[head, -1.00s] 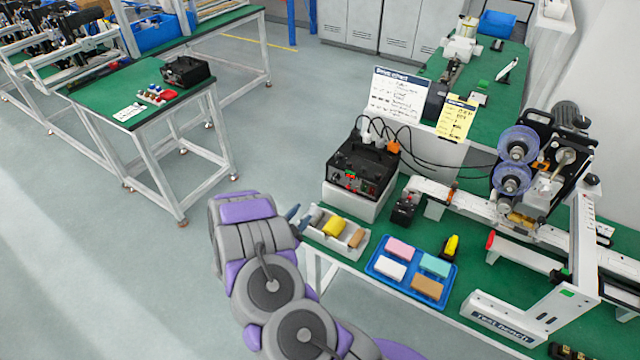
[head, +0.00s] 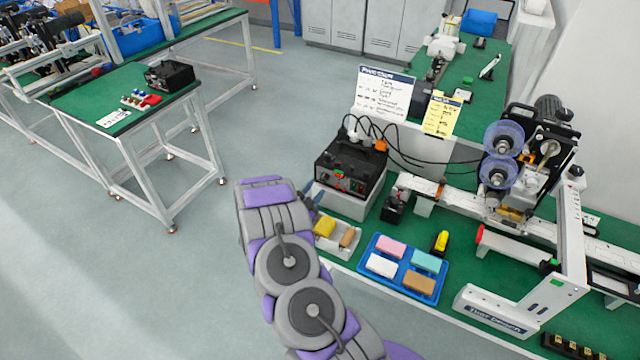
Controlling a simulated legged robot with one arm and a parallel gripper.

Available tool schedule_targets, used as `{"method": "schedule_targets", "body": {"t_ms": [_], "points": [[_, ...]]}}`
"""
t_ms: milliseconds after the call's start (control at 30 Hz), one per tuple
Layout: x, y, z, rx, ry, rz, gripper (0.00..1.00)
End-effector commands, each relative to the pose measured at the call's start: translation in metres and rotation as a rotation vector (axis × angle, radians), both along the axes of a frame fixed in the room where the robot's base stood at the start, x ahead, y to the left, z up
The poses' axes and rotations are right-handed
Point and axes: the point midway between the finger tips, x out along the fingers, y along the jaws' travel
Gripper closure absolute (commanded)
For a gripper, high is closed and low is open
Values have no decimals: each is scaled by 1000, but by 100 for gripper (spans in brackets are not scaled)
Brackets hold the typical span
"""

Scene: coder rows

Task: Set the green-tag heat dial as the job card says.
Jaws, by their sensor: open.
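A black control box (head: 350,165) stands on a white block at the back left of the green bench. Its front has small knobs and a small green mark (head: 340,174), with red beside it; the dial setting is too small to read. A white printed sheet (head: 384,98) and a yellow card (head: 441,116) stand behind it; I cannot read their writing or tell which is the job card. My gripper (head: 317,198) is open, mostly hidden behind my purple-grey arm, with a blue fingertip showing left of the box's base. It appears apart from the box.
A tray with yellow and brown pieces (head: 336,238) lies beside my gripper. A blue tray (head: 372,244) of coloured blocks is in front. Black cables run right to a spool machine (head: 530,160). Open floor lies left, before another green table (head: 90,100) with a similar black box.

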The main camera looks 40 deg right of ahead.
Motion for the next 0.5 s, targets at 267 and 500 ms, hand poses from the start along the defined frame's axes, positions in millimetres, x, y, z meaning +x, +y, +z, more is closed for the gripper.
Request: {"method": "schedule_targets", "body": {"t_ms": [267,500], "points": [[14,-35,-1,1,1,0,59],[17,-42,-1,0,1,1,59]]}}
